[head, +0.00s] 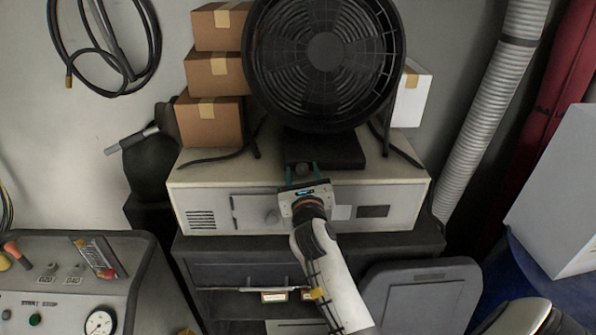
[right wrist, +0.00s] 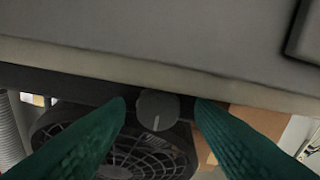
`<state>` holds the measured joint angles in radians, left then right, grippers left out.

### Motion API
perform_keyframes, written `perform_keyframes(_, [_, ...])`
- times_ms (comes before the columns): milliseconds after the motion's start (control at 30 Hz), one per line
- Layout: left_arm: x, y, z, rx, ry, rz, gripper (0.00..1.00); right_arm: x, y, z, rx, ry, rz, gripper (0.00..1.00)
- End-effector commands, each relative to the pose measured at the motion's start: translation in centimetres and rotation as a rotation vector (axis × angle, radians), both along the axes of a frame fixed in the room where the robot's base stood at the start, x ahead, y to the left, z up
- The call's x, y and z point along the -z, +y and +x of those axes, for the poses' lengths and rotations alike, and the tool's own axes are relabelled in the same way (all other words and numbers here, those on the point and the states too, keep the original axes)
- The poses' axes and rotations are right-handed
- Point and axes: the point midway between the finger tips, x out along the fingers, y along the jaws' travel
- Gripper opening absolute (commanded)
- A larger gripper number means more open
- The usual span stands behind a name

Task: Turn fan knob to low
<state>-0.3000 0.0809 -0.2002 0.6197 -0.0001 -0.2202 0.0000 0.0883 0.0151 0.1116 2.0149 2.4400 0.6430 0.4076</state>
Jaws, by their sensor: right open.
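A large black fan (head: 325,52) stands on top of a beige cabinet (head: 210,182). Its dark round knob (head: 303,169) is on the front of the fan's base. My right gripper (head: 302,171) is open in front of the base, with a finger on each side of the knob. In the right wrist view the grey knob (right wrist: 157,110) sits between the two green fingertips (right wrist: 159,102), with visible gaps on both sides. A pale pointer line on the knob points down in that view. The fan grille (right wrist: 125,150) shows below it. My left gripper is out of view.
Stacked cardboard boxes (head: 210,120) stand left of the fan, and a white box (head: 411,95) stands right of it. A control panel (head: 70,285) is at lower left. A ribbed duct (head: 490,105) rises at right.

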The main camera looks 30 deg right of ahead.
Motion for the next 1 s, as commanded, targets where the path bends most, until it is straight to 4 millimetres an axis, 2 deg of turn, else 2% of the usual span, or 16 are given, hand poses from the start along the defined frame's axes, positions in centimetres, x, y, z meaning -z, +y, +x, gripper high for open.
perform_keyframes(167, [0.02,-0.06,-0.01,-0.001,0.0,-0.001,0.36,0.0,0.0,-0.01,0.0,-0.001,0.0,0.47])
perform_keyframes(433, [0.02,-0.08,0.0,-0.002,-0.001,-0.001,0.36,0.01,0.05,-0.02,-0.001,0.0,-0.001,0.05])
perform_keyframes(567, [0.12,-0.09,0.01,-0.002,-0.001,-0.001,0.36,0.07,0.07,-0.02,-0.001,-0.016,0.025,0.05])
perform_keyframes(800, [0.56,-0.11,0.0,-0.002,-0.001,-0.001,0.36,0.09,0.1,-0.01,-0.003,-0.123,0.199,0.05])
perform_keyframes(1000, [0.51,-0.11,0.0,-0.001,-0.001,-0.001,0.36,0.03,0.12,0.0,-0.004,-0.132,0.214,0.05])
